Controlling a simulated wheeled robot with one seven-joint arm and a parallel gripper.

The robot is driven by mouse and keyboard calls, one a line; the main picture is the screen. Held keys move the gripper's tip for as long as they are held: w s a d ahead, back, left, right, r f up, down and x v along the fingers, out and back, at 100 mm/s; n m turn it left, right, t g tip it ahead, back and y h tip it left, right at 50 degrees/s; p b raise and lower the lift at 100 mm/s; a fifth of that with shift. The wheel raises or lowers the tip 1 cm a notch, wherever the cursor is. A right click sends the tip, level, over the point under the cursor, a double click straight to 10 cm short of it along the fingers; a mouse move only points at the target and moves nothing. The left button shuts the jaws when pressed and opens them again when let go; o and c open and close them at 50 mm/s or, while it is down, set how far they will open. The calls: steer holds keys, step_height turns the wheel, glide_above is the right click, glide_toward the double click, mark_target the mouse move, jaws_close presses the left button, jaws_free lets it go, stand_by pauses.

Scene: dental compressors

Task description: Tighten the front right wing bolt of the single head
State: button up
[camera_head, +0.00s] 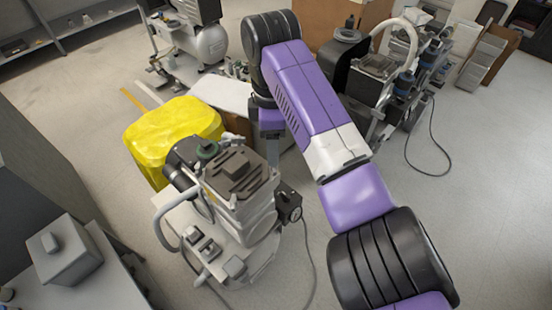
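The single head compressor (238,205) stands in the left middle of the head view. It has a pale ribbed cylinder block with a dark stepped head (238,172) on top and a black motor part at its left. I cannot make out the front right wing bolt or any wing bolts at this size. My gripper (270,145) points down from the end of my purple arm, at the far right edge of the head as seen here. It looks narrow and dark. Its fingertips are not clear, and I cannot tell whether it touches the head or is open.
A yellow covered block (172,133) stands behind the compressor. Another compressor with a white tank (205,42) is at the back, and a larger unit (385,75) at the back right. A grey box (65,255) sits on a bench at lower left. Open floor (480,200) lies right.

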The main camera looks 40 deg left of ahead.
step_height(320, 180, down, 7)
stand_by(0.4)
jaws_close()
